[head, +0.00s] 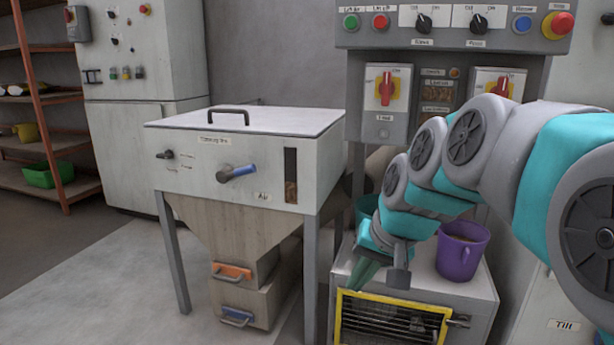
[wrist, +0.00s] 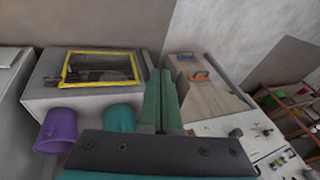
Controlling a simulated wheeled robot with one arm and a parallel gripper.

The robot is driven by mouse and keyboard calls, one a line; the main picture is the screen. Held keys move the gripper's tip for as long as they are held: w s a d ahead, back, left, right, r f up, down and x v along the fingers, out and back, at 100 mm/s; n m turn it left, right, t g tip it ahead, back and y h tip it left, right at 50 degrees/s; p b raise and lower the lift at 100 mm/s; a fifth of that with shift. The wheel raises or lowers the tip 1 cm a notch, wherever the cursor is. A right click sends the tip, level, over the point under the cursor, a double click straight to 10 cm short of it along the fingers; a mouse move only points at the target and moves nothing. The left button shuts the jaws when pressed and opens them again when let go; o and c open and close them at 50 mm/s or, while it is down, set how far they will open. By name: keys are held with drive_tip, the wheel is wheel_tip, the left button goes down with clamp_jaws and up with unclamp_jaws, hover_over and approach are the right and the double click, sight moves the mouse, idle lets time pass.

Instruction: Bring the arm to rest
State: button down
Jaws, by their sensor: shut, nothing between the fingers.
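My arm reaches in from the right of the head view and bends down to my gripper (head: 362,278), which is above the front left part of a low grey cabinet (head: 462,282). In the wrist view the two green fingers of my gripper (wrist: 159,75) lie side by side, shut with nothing between them. The fingertips appear apart from the yellow-framed window (head: 395,297) on the cabinet's front. That window also shows in the wrist view (wrist: 100,53).
A purple bucket (head: 461,252) and a teal bucket (wrist: 120,118) stand on the cabinet. A hopper machine (head: 230,165) with a blue-handled lever stands to the left. A control panel (head: 455,42) with knobs and buttons is behind my arm. The floor at front left is clear.

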drive_tip(key=s+d+f+g+h, duration=0.1)
drive_tip(key=s+f, duration=0.3)
drive_tip(key=s, duration=0.4)
drive_tip(key=s+d+f+n+g+h+p, duration=0.1)
drive_tip(key=s+d+f+g, duration=0.1)
drive_tip(key=s+f, duration=0.3)
drive_tip(key=s+d+f+n+g+h+p, duration=0.1)
drive_tip(key=s+d+f+g, duration=0.1)
drive_tip(key=s, duration=1)
wheel_tip(320, 180, down, 2)
drive_tip(key=shift+s+d+f+g, duration=0.25)
drive_tip(key=shift+s+d+g, duration=0.1)
drive_tip(key=shift+d, duration=0.35)
drive_tip(key=shift+d, duration=0.1)
